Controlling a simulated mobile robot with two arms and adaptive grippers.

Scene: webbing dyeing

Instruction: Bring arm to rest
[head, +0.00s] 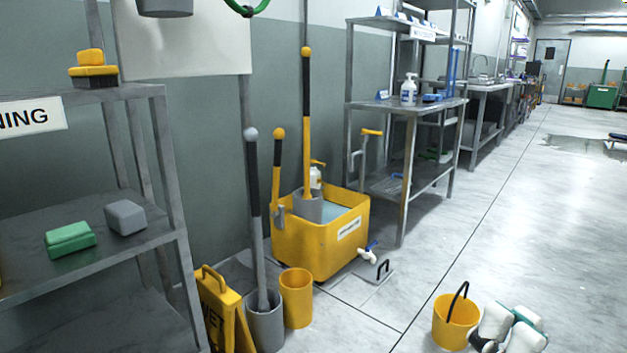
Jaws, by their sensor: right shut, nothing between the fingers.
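My right arm is at the bottom right, with white links and teal trim. The dark right gripper (484,345) is at its lower left end, at the bottom edge of the picture. It is shut and empty, and it shows only partly. It appears beside a yellow bucket (452,326) with a raised black handle. I cannot tell whether they touch. My left gripper is out of view.
A yellow mop tub (325,246), a grey bucket (266,330), a yellow bin (297,303) and a wet-floor sign (222,305) stand along the wall. A metal shelf (145,235) is at left. The floor (530,220) at right is mostly open.

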